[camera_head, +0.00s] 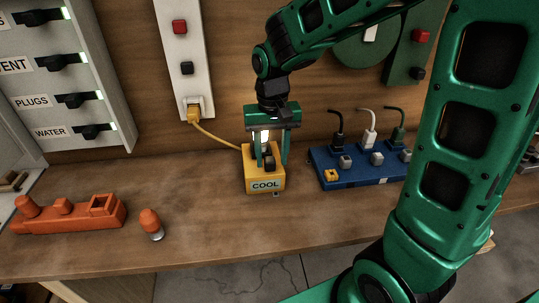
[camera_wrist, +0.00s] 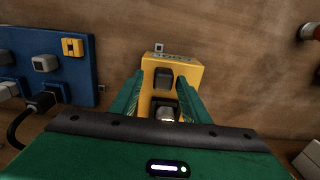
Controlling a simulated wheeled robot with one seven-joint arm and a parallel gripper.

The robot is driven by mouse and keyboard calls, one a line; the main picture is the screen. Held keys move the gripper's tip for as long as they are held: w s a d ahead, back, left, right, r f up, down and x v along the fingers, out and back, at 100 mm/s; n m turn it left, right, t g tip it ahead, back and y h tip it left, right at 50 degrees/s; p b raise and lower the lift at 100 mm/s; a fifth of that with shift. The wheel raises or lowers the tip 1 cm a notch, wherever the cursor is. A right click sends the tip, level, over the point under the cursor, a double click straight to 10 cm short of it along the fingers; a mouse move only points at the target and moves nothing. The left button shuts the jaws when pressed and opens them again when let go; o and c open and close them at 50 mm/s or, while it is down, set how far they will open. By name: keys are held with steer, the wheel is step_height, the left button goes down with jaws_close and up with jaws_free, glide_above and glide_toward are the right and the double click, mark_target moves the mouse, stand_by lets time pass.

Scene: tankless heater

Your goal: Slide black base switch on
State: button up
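A yellow box (camera_head: 264,184) labelled COOL stands on the workbench, with black switch parts on its top. In the wrist view, the yellow box (camera_wrist: 188,70) shows one black switch part (camera_wrist: 163,78) towards its label end and another (camera_wrist: 165,106) nearer my gripper, with a pale lit spot beside it. My gripper (camera_head: 271,161) points down over the box top. Its green fingers are apart, one on each side of the black parts, and nothing is visibly clamped. I cannot tell whether the fingertips touch the box. Part of the box top is hidden behind the fingers.
A blue power strip (camera_head: 336,180) with plugs stands to the right of the box. A yellow cord (camera_head: 212,134) runs from the wall panel to the box. An orange block (camera_head: 70,214) and an orange-capped piece (camera_head: 151,224) lie at left. Labelled switches (camera_head: 66,95) line the left panel.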

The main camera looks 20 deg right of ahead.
mark_target(271, 158)
steer(key=shift+r, duration=0.1)
step_height(271, 158, up, 10)
steer(key=shift+r, duration=0.25)
stand_by(0.5)
steer(key=s+d+f+m, duration=0.1)
steer(key=s+d+f, duration=0.2)
steer(key=s+d, duration=0.6)
steer(key=s+d+f+m, duration=0.2)
steer(key=s+d+f, duration=0.2)
steer(key=s+d, duration=0.5)
steer(key=s, duration=0.4)
steer(key=shift+s+m, duration=0.15)
steer(key=shift+m, duration=0.15)
steer(key=shift+d, duration=0.1)
steer(key=shift+w+f, duration=0.25)
steer(key=shift+w, duration=0.4)
